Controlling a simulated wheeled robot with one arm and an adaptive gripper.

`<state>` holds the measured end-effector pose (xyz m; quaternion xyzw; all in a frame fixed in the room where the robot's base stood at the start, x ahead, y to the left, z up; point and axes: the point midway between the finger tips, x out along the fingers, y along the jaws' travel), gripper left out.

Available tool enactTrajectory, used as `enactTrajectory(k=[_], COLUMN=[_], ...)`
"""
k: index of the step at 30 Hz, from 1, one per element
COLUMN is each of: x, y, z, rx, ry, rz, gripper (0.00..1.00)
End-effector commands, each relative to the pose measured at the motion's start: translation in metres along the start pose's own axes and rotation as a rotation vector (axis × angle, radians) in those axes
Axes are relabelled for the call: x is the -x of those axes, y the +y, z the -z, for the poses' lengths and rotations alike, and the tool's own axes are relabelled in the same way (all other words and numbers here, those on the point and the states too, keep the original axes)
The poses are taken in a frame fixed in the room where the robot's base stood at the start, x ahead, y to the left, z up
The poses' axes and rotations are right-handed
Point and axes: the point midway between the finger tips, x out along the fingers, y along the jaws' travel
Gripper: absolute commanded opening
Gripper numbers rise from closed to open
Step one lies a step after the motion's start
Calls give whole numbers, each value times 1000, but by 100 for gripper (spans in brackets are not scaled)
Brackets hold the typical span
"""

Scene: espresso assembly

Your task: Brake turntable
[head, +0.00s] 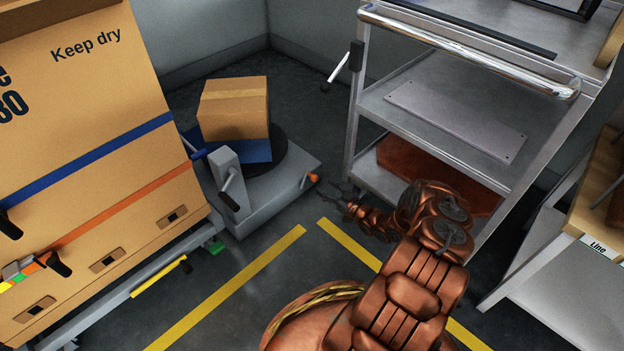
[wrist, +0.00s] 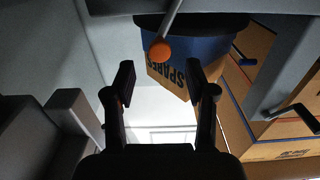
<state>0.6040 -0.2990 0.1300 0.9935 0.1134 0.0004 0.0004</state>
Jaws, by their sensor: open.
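The turntable is a black disc (head: 287,163) on a grey base (head: 272,203), left of centre in the head view. A cardboard box (head: 234,112) sits on it over a blue layer. A short rod with an orange knob (head: 314,177) stands at the base's right edge. The knob also shows in the wrist view (wrist: 160,50), above and between my fingertips, with the dark disc (wrist: 190,22) behind it. My gripper (head: 341,193) is open and empty, just right of the knob and apart from it. It also shows in the wrist view (wrist: 160,82).
A grey post (head: 229,178) with a dark-handled lever stands at the base's left. A large strapped carton (head: 90,150) fills the left. A metal shelf cart (head: 455,115) stands close on the right. Yellow floor lines (head: 235,280) cross open floor in front.

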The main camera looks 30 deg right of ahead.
Motion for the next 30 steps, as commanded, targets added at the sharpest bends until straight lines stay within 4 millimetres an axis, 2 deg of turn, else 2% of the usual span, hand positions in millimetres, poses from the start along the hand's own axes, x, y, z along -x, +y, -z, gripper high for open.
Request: enactTrajectory(k=[9,15,28,30], x=[-41,-59,-67,-67], y=[0,-1,-1,-1], z=[0,-2,0,0], rx=[1,-1,-2,-2], ry=[3,0,-1,-1], rz=[1,1,1,1], gripper=[55,55,55,49])
